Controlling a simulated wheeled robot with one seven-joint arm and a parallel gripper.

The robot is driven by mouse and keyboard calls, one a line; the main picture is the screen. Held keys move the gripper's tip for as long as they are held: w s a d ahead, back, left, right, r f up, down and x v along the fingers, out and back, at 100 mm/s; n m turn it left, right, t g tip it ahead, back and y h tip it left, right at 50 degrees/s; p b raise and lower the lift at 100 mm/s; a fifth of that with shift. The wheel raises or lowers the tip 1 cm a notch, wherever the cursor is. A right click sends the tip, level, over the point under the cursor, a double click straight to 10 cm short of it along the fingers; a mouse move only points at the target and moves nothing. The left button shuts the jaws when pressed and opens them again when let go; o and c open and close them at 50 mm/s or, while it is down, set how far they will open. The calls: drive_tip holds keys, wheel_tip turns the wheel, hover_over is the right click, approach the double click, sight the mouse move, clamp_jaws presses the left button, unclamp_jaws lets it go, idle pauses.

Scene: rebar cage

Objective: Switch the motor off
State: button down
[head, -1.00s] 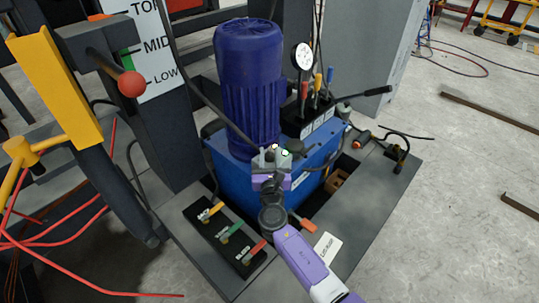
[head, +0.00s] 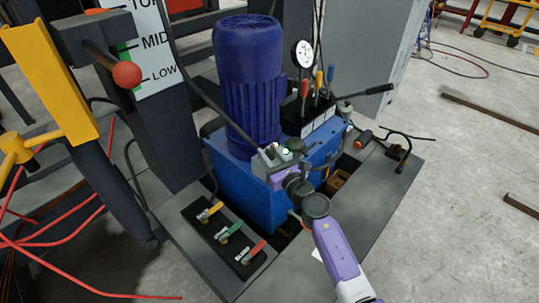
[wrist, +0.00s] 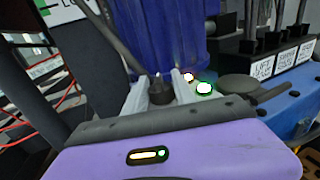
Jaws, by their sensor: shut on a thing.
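The motor (head: 248,85) is a dark blue ribbed cylinder standing upright on a blue tank (head: 240,190). It also fills the top middle of the wrist view (wrist: 165,40). My gripper (head: 273,150) is at the tank top, just in front of the motor's foot. In the wrist view its two light grey fingers (wrist: 160,84) are closed on a small dark knob (wrist: 161,94). Right behind the fingers are a white lit button (wrist: 188,76) and a green-ringed lit button (wrist: 204,88). The knob's lower part and markings are hidden.
A gauge (head: 302,54) and several coloured levers (head: 318,85) stand right of the motor. A plate with yellow, green and red valve handles (head: 226,232) lies front left. A grey post with a level scale (head: 158,50) stands left. Open floor (head: 465,200) is at right.

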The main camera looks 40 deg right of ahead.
drive_tip(key=n+y+b, duration=0.1)
drive_tip(key=n+y, duration=0.1)
drive_tip(key=y, duration=0.1)
drive_tip(key=n+y+b, duration=0.1)
drive_tip(key=y, duration=0.2)
drive_tip(key=shift+d+f+n+t, duration=0.2)
drive_tip(key=shift+n+t, duration=0.1)
drive_tip(key=shift+n, duration=0.1)
drive_tip(key=n+g+y+b, duration=0.1)
drive_tip(key=n+y+b, duration=0.2)
drive_tip(key=y+b, duration=0.1)
drive_tip(key=shift+f+n+y+b, duration=0.1)
drive_tip(key=shift+n+y+b, duration=0.3)
drive_tip(key=shift+y, duration=0.3)
drive_tip(key=n+g+y+b, duration=0.2)
drive_tip(key=y+b, duration=0.1)
drive_tip(key=b, duration=0.1)
drive_tip(key=shift+a+y, duration=0.1)
drive_tip(key=shift+y, duration=0.2)
drive_tip(key=shift+n+g+y+b, duration=0.5)
drive_tip(key=shift+n+y+b, duration=0.2)
drive_tip(key=shift+b, duration=0.15)
drive_tip(key=shift+a+r, duration=0.1)
drive_tip(key=shift+r, duration=0.2)
drive_tip(key=c, duration=1)
unclamp_jaws()
drive_tip(key=shift+c, duration=0.2)
